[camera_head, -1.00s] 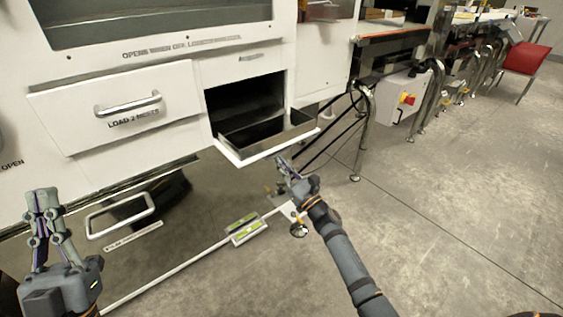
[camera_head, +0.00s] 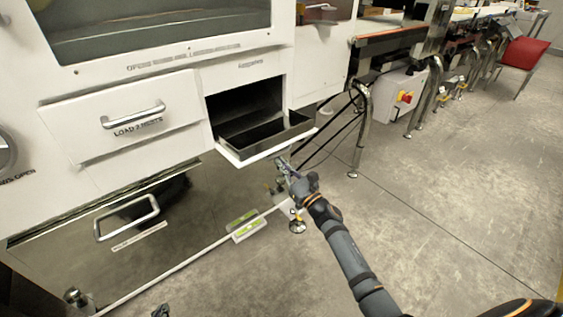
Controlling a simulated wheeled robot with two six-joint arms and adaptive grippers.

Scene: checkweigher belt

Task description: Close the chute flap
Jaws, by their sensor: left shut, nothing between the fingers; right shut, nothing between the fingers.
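The chute flap (camera_head: 262,153) is a white panel on the front of the white machine. It stands open, tilted outward and down, with a dark metal tray-like inside (camera_head: 262,135) behind it and a dark opening above. My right gripper (camera_head: 283,164) is shut and empty, just below and in front of the flap's lower right edge; I cannot tell whether it touches. My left gripper (camera_head: 161,311) shows only as a small dark tip at the bottom edge, well away from the flap, and is shut; the rest is out of the picture.
A closed drawer front (camera_head: 128,121) with a bar handle is left of the flap. A lower metal panel (camera_head: 65,228) with a handle (camera_head: 126,218) lies below it. A steel conveyor leg (camera_head: 361,130) stands right. Open concrete floor lies at the right.

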